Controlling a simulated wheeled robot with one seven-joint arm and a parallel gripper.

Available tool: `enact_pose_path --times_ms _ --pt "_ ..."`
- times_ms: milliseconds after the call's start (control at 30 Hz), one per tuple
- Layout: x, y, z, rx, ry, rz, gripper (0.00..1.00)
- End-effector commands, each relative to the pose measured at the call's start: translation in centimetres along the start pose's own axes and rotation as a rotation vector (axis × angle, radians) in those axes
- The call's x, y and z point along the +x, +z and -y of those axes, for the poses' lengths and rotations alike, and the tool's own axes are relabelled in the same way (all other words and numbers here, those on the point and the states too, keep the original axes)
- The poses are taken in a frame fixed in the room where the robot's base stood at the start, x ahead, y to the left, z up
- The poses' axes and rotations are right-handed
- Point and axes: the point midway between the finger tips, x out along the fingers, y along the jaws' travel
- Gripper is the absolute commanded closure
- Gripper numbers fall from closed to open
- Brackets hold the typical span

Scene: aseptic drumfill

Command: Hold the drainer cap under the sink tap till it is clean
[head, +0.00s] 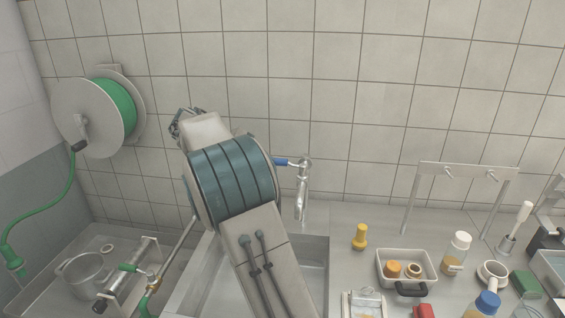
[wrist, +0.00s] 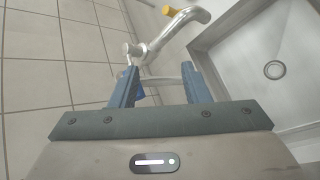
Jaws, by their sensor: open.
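The metal sink tap (head: 302,190) with its blue lever (head: 283,162) stands behind the sink (head: 316,262), right of my arm. In the wrist view the tap (wrist: 168,34) crosses just beyond the fingertips of my gripper (wrist: 159,72). The gripper's jaws are apart with nothing gripped; a bit of blue, seemingly the lever, shows near the left finger. The gripper itself is not clear in the head view. I cannot pick out the drainer cap with certainty.
My arm covers part of the sink. Right of it stand a yellow stopper (head: 360,237), a tray with small parts (head: 383,279), bottles (head: 458,252) and a metal rack (head: 462,168). A pot (head: 84,277) sits in the left basin, under a green hose reel (head: 98,112).

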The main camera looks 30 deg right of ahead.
Motion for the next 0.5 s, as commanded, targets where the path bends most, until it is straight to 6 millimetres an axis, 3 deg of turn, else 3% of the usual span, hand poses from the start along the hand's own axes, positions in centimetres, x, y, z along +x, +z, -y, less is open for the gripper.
enact_pose_path --times_ms 33,200,500 --pt "-0.5 -1.6 -0.2 -0.008 0.053 0.037 0.58" --pt "-2.4 -4.9 -0.7 -0.007 0.213 0.151 0.58" --pt "-4.5 -7.3 -0.2 0.013 0.353 0.242 0.58"
